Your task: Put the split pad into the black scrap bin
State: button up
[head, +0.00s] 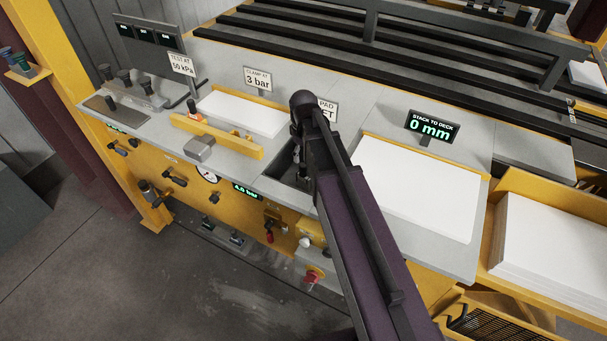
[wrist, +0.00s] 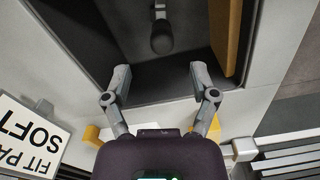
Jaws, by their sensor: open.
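In the wrist view my gripper (wrist: 160,78) is open and empty, its two fingers spread over the near edge of a dark recess (wrist: 105,45) in the grey deck. A dark rounded piece (wrist: 161,38) on a short stem shows inside the recess, beyond the fingertips and apart from them. I cannot tell whether it is the split pad, as no split shows. In the head view my arm covers most of the recess (head: 287,172) and hides my gripper. I cannot make out a sure black scrap bin; a black mesh tray (head: 495,324) sits low at the right.
A sign reading FIT PAD SOFT (wrist: 32,135) stands beside the recess. White sheets lie on the deck left (head: 243,112) and right (head: 415,190) of my arm. A white stack (head: 550,245) stands at right. Knobs and levers line the yellow front panel (head: 185,180).

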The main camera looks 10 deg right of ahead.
jog(key=shift+r+p, duration=5.9)
jog(key=shift+r, duration=0.1)
jog(key=w+r+p, duration=0.2)
jog(key=w, duration=1.3)
jog(key=shift+w+d+r, duration=0.25)
jog(key=shift+w+d, duration=0.1)
